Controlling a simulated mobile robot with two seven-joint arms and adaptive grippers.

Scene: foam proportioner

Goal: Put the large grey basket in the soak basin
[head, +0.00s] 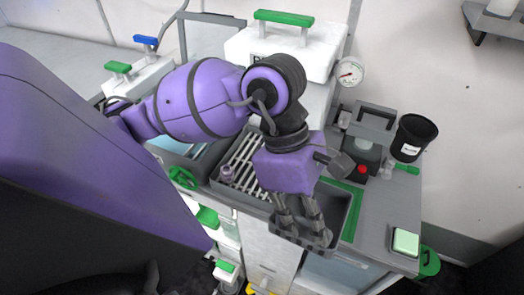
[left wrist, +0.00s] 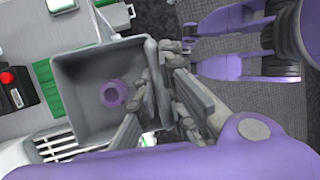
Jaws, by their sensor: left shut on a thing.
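My left gripper (head: 300,222) is shut on the near wall of the grey basket (head: 338,206), with its fingers pointing down over the rim. In the left wrist view, the fingers (left wrist: 160,100) clasp one side wall of the square, open-topped basket (left wrist: 82,72). A small purple ring-shaped thing (left wrist: 113,93) shows within the basket's outline. The basket is over the counter's front part, right of the slatted rack; I cannot tell whether it touches the counter. A basin with a pale blue inside (head: 180,148) lies left of the rack, mostly hidden by my left arm. My right gripper is not in view.
The slatted rack (head: 243,160) holds a small purple thing (head: 227,173). A white box with a green handle (head: 285,48) and a gauge (head: 349,72) stand behind. A black cup (head: 411,138), a device with a red button (head: 362,169) and a green pad (head: 405,242) are at right.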

